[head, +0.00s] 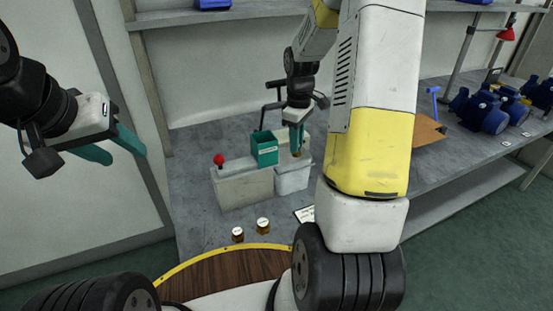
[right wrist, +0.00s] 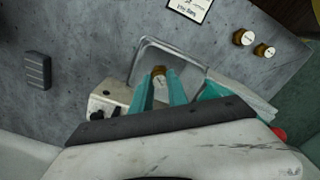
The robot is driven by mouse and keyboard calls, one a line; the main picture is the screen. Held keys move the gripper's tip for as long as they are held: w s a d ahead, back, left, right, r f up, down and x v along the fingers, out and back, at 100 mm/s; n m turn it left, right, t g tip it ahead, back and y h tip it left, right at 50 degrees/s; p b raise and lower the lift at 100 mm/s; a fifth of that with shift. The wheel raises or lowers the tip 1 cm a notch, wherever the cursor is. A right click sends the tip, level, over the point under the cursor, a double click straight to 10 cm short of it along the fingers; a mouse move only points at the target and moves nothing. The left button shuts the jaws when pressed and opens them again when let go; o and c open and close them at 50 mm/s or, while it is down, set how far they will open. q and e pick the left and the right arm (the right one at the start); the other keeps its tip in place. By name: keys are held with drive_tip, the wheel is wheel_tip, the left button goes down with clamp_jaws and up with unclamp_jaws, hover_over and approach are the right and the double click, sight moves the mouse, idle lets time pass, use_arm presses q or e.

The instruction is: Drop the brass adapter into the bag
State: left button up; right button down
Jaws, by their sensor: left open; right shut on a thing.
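The brass adapter (right wrist: 159,71) is between the teal fingertips of my right gripper (right wrist: 160,88) in the right wrist view. In the head view, the right gripper (head: 297,138) points down with the adapter (head: 296,154) at its tips. The bag (head: 292,181) appears as a pale, clear-walled open container just below it; its rim (right wrist: 146,49) surrounds the adapter in the right wrist view. I cannot tell whether the adapter is below the rim. My left gripper (head: 118,152) is open and empty, high at the left.
A teal bin (head: 264,150) stands on a grey block (head: 242,187) with a red button (head: 219,160), left of the bag. Two brass pieces with white tops (head: 237,235) (head: 263,224) stand near the front edge. Blue pumps (head: 491,112) and an orange-brown board (head: 427,131) lie right.

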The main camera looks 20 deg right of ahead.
drive_tip(key=shift+f, duration=0.2)
drive_tip(key=c, duration=1.2)
unclamp_jaws()
drive_tip(key=shift+r, duration=3.95)
